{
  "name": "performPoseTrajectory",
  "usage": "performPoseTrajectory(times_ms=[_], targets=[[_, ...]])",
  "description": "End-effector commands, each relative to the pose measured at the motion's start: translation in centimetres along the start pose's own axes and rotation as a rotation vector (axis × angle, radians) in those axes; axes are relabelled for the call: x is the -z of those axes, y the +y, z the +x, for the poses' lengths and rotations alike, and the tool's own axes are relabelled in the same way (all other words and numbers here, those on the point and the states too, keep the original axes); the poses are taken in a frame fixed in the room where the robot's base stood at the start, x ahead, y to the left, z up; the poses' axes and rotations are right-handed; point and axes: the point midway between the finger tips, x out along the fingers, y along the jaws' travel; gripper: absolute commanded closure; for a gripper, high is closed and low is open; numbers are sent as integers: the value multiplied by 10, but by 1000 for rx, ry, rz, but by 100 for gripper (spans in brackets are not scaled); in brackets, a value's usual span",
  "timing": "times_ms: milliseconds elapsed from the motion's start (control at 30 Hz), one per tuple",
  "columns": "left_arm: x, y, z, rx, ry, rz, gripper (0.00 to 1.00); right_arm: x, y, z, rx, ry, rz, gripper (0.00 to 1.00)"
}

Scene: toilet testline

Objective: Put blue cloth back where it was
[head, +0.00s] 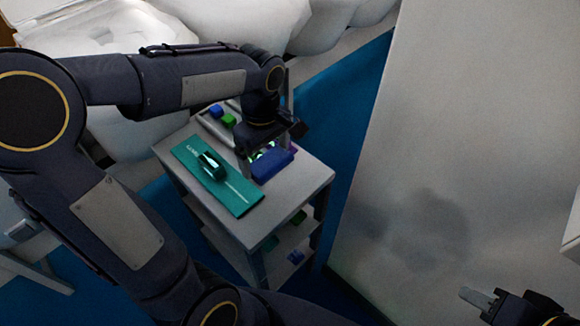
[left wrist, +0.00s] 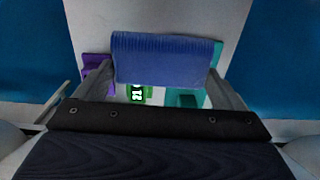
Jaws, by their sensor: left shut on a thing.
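The blue cloth (head: 272,166) is a folded, ribbed block at the right side of the cart's top. My left gripper (head: 262,152) is shut on it from above. In the left wrist view the blue cloth (left wrist: 160,58) spans between the two fingers (left wrist: 160,88). I cannot tell whether the cloth touches the cart top. My right gripper (head: 484,298) is at the lower right, away from the cart, and its finger gap is unclear.
The cart top (head: 300,183) carries a teal mat (head: 238,198) with a dark green item (head: 211,165). A purple thing (left wrist: 97,76) and a green labelled thing (left wrist: 138,93) lie by the cloth. Blue (head: 215,111) and green (head: 228,120) blocks are behind. A wall (head: 440,130) stands right.

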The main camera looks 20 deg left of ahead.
Motion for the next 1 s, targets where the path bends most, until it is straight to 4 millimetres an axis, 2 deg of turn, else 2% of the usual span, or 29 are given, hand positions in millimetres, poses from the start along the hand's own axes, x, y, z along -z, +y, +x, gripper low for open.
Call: performPoseTrajectory(times_ms=[33, 100, 333, 567, 767, 1000], targets=[[-3, 13, 7, 6, -1, 3, 31, 0, 0, -1, 0, 0, 0, 64], [-5, 24, 23, 6, -1, 2, 31, 0, 0, 1, 0, 0, 0, 64], [-9, 50, 54, 1, 0, 1, 31, -1, 1, 2, 0, 0, 0, 64], [-11, 61, 67, 2, 0, 1, 31, -1, 1, 2, 0, 0, 0, 64], [-11, 59, 94, 1, -1, 1, 31, -2, 2, 5, 0, 0, 0, 64], [-11, 60, 95, -1, 0, 1, 31, -2, 2, 4, 0, 0, 0, 64]])
